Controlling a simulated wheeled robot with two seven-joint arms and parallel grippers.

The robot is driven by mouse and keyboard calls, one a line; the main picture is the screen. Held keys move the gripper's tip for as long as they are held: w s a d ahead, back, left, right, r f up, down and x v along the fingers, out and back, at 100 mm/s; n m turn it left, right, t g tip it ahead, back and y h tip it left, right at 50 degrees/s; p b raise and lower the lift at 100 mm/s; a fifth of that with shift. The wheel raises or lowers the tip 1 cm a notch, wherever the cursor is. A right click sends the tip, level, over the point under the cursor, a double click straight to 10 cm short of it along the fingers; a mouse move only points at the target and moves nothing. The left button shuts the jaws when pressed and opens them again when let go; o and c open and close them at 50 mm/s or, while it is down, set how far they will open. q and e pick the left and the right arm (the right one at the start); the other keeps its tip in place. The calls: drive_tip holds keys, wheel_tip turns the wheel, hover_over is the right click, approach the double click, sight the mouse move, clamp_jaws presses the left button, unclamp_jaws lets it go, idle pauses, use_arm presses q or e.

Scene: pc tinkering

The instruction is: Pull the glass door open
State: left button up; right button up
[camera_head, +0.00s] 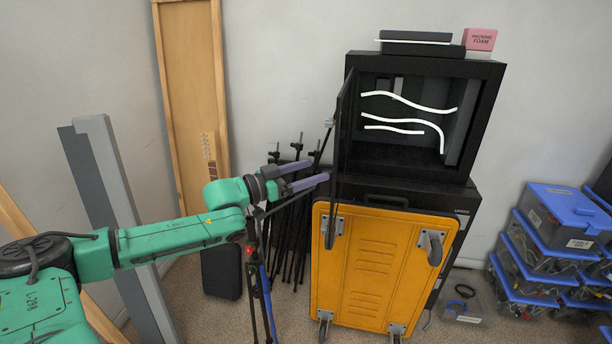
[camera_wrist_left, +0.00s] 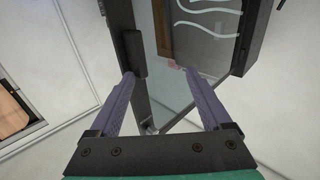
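The glass door (camera_head: 345,125) is on the left side of a black cabinet (camera_head: 483,120). It stands swung out from the front opening, seen nearly edge-on, with a small knob (camera_head: 329,122) on its edge. In the left wrist view the door's glass (camera_wrist_left: 172,95) and dark frame show ahead of the fingers. My left gripper (camera_head: 320,170) is open, its two purple fingers pointing right at the door's lower outer part. In the left wrist view the fingers (camera_wrist_left: 160,72) are apart, with a dark block (camera_wrist_left: 133,52) by the left fingertip. Whether they touch the door is unclear. My right gripper is not seen.
White curved tubes (camera_head: 410,105) show inside the cabinet. An orange wheeled cart (camera_head: 370,265) leans upright below it. Black stands (camera_head: 297,215) are behind my left gripper. Blue-lidded bins (camera_head: 550,240) are stacked at right. A pink foam block (camera_head: 480,39) sits on top.

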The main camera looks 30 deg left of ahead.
use_arm(q)
drive_tip(key=shift+s+a+f, duration=0.2)
drive_tip(key=shift+s+f, duration=0.05)
drive_tip(key=shift+f, duration=0.05)
drive_tip(key=shift+f, duration=0.1)
idle(0.4)
drive_tip(key=p+v, duration=0.9)
drive_tip(key=v, duration=0.5)
drive_tip(key=shift+s+r, duration=0.3)
